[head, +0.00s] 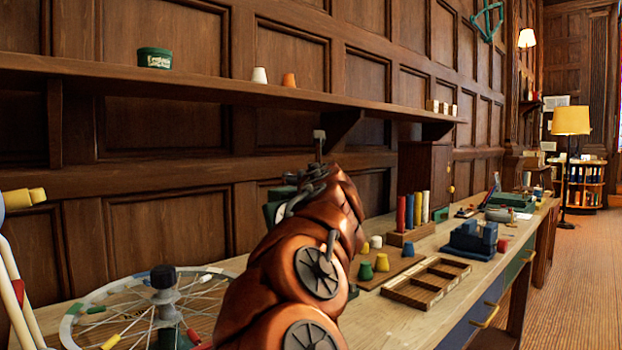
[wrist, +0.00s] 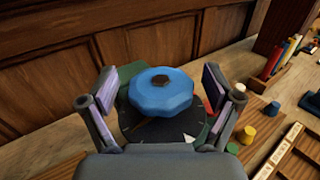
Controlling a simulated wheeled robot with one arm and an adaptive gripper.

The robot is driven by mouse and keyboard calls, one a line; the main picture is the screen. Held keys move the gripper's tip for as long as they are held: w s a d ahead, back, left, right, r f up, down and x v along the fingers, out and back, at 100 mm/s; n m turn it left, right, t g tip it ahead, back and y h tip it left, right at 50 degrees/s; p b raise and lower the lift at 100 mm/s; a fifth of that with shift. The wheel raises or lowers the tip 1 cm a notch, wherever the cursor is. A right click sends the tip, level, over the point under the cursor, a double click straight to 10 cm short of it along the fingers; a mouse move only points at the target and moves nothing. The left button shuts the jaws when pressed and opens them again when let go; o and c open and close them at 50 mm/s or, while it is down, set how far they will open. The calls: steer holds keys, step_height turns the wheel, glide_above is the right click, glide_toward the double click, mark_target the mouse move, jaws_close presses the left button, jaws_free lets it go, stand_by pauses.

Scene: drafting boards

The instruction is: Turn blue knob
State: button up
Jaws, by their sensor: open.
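The blue knob (wrist: 160,92) shows in the wrist view as a faceted blue disc with a dark centre. It sits over a dark round dial plate with marks on it and a green part behind. My gripper (wrist: 158,84) is open, with one finger on the left of the knob and one on the right. Gaps show between both fingers and the knob, so it is not gripped. In the head view my arm hides the knob; only a bit of green shows behind the arm.
A wooden tray (head: 394,291) and several small yellow and green cups lie right of my arm. Coloured cylinders stand in a rack (head: 407,237) behind them. A spoked wheel (head: 112,306) lies at the left. A shelf (head: 200,88) runs along the panelled wall above.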

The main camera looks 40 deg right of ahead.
steer(key=v, duration=1.2)
steer(key=shift+s, duration=0.1)
stand_by(0.4)
